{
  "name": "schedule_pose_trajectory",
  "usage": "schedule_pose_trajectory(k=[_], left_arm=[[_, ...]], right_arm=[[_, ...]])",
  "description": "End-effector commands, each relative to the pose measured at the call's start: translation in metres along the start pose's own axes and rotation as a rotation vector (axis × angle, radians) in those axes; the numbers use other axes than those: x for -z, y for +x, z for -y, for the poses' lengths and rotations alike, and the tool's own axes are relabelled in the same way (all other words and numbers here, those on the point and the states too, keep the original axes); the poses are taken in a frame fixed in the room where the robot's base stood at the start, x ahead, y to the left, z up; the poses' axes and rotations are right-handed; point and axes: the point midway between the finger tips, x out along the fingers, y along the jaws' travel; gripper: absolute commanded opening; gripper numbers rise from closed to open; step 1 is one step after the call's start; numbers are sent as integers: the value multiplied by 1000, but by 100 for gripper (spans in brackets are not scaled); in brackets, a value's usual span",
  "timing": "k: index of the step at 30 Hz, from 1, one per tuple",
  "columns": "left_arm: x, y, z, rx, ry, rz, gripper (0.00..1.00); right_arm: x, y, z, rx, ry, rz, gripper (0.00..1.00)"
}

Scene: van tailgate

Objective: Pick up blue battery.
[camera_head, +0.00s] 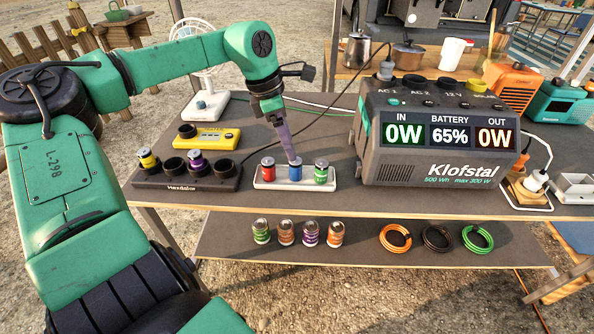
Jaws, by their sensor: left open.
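The blue battery (295,173) stands upright in a small white holder (290,186) on the table, between a red battery (267,171) and a green battery (320,174). My left gripper (293,159) points down with its fingertips at the top of the blue battery. It is open; whether the fingers touch the battery cannot be told. The fingers partly cover the battery's top. My right gripper is not in view.
A black charger (190,184) with yellow and purple batteries stands to the left, a yellow device (205,138) behind it. A large power station (436,135) stands close on the right.

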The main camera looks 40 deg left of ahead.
Motion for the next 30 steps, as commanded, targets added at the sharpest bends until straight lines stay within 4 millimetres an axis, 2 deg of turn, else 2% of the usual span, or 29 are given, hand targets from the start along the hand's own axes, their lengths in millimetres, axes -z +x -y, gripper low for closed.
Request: schedule_pose_trajectory(k=[1, 7, 12, 15, 20, 26, 27, 30], left_arm=[[1, 12, 1, 4, 0, -3, 76], [2, 38, 0, 3, -1, 0, 76], [4, 72, -1, 2, -1, -3, 76], [4, 79, -1, 0, -1, 1, 76], [3, 78, -1, -1, -1, 2, 76], [3, 78, -1, -1, -1, 2, 3], [3, 78, -1, -1, -1, 2, 0], [3, 78, -1, -1, -1, 3, 0]], right_arm=[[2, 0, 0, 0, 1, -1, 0], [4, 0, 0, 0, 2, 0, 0], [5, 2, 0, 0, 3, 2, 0], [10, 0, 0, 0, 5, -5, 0], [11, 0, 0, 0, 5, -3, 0], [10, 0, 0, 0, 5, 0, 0], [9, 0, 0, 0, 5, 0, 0], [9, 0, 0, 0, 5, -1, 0]])
